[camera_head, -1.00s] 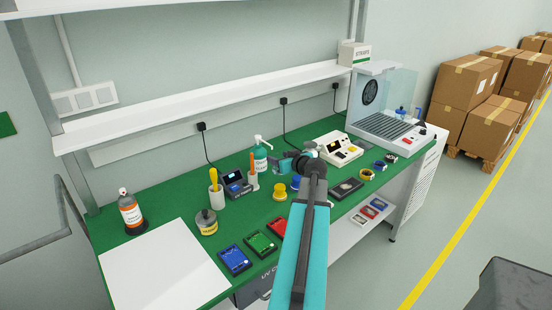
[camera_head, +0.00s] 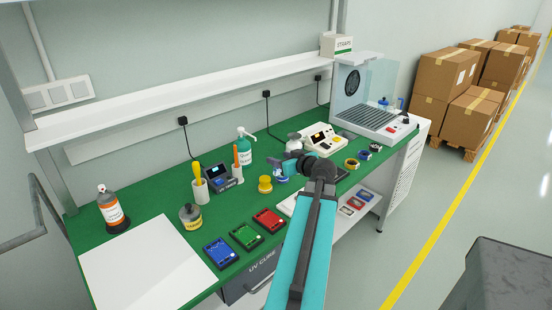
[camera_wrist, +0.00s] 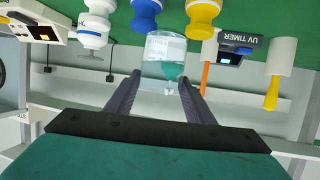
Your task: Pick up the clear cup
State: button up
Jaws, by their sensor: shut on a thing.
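The clear cup (camera_wrist: 165,44) shows in the wrist view between the tips of my gripper (camera_wrist: 160,75), whose two dark fingers are shut on it. A teal pump bottle stands behind it and shows partly through the clear wall. In the head view my gripper (camera_head: 281,165) is low over the green bench, right of the teal pump bottle (camera_head: 244,150). The cup is too small and covered there to make out. I cannot tell whether it touches the bench.
Yellow (camera_head: 265,184) and blue (camera_wrist: 145,14) knobbed objects stand close to my gripper. A UV timer (camera_head: 218,177), a white instrument (camera_head: 323,140) and several coloured boards (camera_head: 245,236) share the bench. A shelf (camera_head: 180,103) runs above the back. A white sheet (camera_head: 145,272) lies at left.

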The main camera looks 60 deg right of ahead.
jog(key=shift+s+a+b, duration=0.25)
jog(key=shift+s+a, duration=0.05)
jog(key=shift+s, duration=0.6)
jog(key=shift+s+a+b, duration=0.25)
jog(key=shift+s+a, duration=0.05)
jog(key=shift+s, duration=0.6)
jog(key=shift+s+a+b, duration=0.25)
jog(key=shift+s+a, duration=0.05)
jog(key=shift+s, duration=0.6)
jog(key=shift+s, duration=0.1)
jog(key=shift+a, duration=0.15)
